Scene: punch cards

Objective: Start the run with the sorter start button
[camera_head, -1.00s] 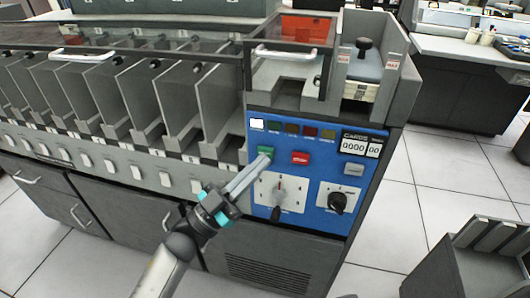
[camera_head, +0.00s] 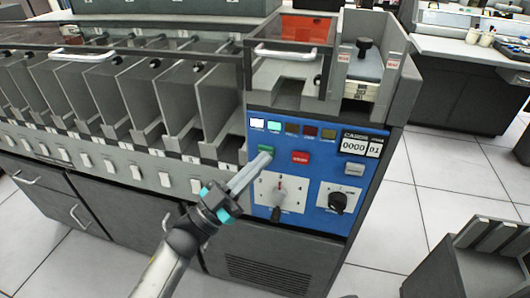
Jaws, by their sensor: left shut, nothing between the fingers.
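The green start button (camera_head: 265,148) is on the blue control panel (camera_head: 314,146) of the sorter, left of a red button (camera_head: 300,158). My left gripper (camera_head: 264,157) is shut and empty. Its fingertips are at the lower edge of the green button and cover part of it; I cannot tell how far the button is pressed in. In the lamp row, the white lamp (camera_head: 257,123) and the green-cyan lamp (camera_head: 274,126) beside it are lit. The card counter (camera_head: 360,147) reads 0000 01. My right gripper is out of view.
A selector dial (camera_head: 279,190) and a black knob (camera_head: 337,202) sit below the buttons, close to my left gripper. A card stack (camera_head: 360,90) lies in the hopper above the panel. Several grey pockets run to the left. A grey bin (camera_head: 470,262) stands at lower right.

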